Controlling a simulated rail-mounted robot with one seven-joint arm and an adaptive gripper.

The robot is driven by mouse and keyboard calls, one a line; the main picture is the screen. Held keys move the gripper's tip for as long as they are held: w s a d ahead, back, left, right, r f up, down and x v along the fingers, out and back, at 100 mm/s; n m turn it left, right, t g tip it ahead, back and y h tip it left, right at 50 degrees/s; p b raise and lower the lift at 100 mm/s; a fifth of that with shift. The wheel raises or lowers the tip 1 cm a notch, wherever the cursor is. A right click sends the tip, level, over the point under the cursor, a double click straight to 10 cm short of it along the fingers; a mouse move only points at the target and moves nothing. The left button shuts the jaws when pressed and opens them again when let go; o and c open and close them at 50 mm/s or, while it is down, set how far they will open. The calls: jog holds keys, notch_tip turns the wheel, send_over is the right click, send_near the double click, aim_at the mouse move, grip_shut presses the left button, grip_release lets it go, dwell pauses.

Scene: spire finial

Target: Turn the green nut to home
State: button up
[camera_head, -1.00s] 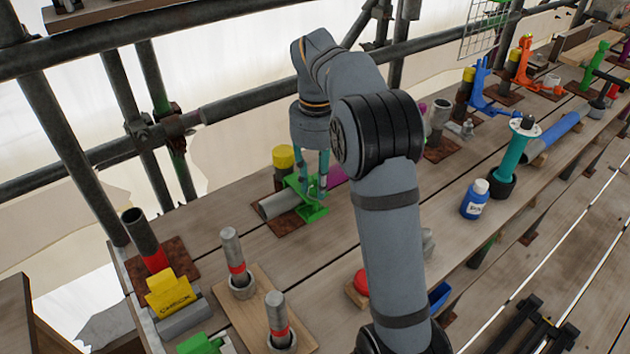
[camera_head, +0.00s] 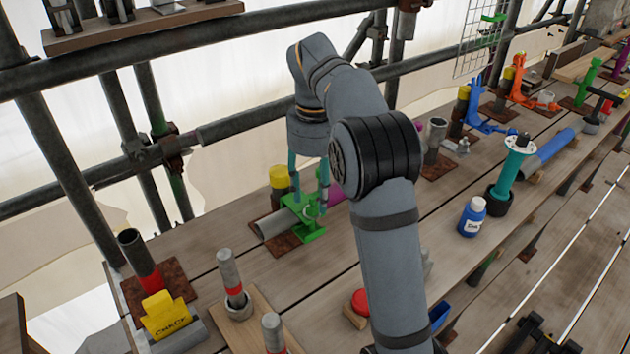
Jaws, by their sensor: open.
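A green bracket-like fixture (camera_head: 306,231) stands on a rusty plate (camera_head: 282,243) on the planks, beside a grey pipe piece (camera_head: 272,222) and a post with a yellow cap (camera_head: 279,176). A green part, perhaps the nut, shows at the fixture's top (camera_head: 303,207). I cannot make out its shape or angle. My gripper (camera_head: 308,200) points down with its teal fingers spread apart, one on either side of the fixture's top. It is open. I cannot tell whether a finger touches the green part.
Scaffold tubes run behind the planks. A yellow sign (camera_head: 165,315) and a red-banded post (camera_head: 231,278) stand at front left. A red button (camera_head: 360,301), blue bottle (camera_head: 472,216) and teal post (camera_head: 512,167) are to the right. Bare plank lies in front of the fixture.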

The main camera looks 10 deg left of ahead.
aim_at(312, 209)
jog(key=shift+d+r, duration=0.1)
jog(key=shift+r, duration=2.2)
jog(key=shift+f, duration=0.1)
notch_tip(312, 209, down, 7)
jog(key=shift+s+f, duration=0.1)
jog(key=shift+f, duration=0.05)
jog(key=shift+n, duration=0.3)
